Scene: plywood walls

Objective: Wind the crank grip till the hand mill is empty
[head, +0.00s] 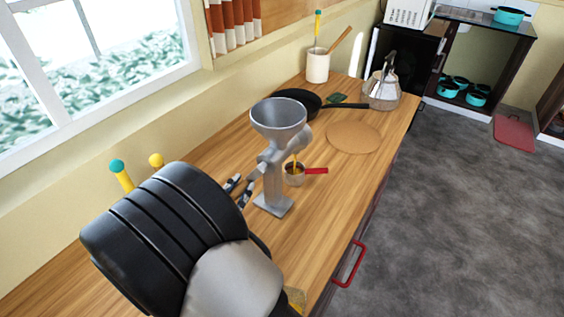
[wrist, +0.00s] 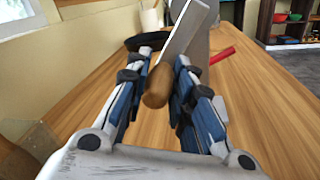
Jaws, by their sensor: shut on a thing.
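The grey metal hand mill (head: 271,180) stands upright on the wooden counter. Its wide hopper (head: 278,116) is open at the top, and I see only grey inside its visible part. Something yellow hangs from the spout into a small cup with a red handle (head: 316,171) at the mill's right side. In the wrist view, the brown wooden crank grip (wrist: 158,88) sits between the fingers of my gripper (wrist: 166,60), on the end of the flat metal crank arm (wrist: 188,30). My gripper is shut on the grip.
The window wall runs along the left. The counter's right edge has a red drawer handle (head: 350,264).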

